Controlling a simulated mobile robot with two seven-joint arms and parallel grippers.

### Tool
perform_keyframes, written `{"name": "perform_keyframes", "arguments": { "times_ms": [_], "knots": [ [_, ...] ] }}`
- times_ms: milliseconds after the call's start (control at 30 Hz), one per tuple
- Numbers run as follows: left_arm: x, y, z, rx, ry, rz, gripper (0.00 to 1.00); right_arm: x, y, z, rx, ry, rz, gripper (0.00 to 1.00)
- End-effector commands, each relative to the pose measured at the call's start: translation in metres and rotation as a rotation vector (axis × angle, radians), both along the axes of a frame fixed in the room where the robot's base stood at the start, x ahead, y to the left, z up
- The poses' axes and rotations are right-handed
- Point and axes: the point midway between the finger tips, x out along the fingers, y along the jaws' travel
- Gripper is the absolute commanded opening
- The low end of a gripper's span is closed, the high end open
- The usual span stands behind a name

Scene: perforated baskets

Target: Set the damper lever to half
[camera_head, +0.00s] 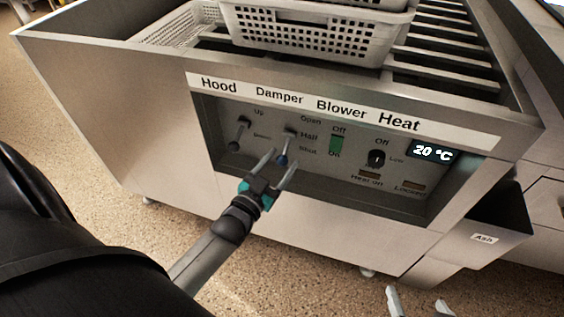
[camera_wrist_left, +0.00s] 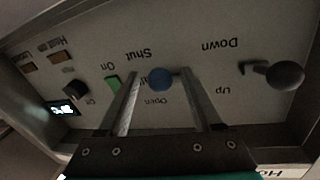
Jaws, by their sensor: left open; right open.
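The damper lever (camera_head: 283,159) has a blue ball knob and sits on the recessed panel beside the labels Open, Half and Shut. Its knob also shows in the left wrist view (camera_wrist_left: 160,79), where the panel appears upside down. My left gripper (camera_head: 278,166) is open, with one finger on each side of the knob and gaps visible in the wrist view. The Half label is hidden in the wrist view, and I cannot tell the lever's exact setting. My right gripper (camera_head: 418,304) is open and empty at the bottom right, below the machine's front.
The dark hood lever (camera_head: 236,138) is left of the damper lever. The green blower switch (camera_head: 337,145) and black heat knob (camera_head: 376,158) are to its right. The display (camera_head: 434,153) reads 20 °C. A perforated basket (camera_head: 310,40) stands on top. An ash box (camera_head: 483,240) projects at right.

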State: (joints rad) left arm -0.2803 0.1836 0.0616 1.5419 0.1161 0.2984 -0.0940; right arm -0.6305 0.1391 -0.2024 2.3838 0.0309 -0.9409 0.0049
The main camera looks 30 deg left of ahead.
Motion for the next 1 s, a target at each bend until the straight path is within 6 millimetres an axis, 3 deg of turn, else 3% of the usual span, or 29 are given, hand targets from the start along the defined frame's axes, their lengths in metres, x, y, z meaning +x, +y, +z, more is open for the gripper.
{"name": "perform_keyframes", "arguments": {
  "times_ms": [533,1000],
  "knots": [
    [0.0088,0.0004,0.0001,0.0,0.001,0.0,0.66,0.0045,0.0082,0.0005,0.03,-0.058,0.009,1.0],
    [0.0086,0.0003,0.0001,0.0,0.001,0.0,0.14,0.0041,0.0082,0.0,0.03,-0.055,0.009,1.0]
  ]
}}
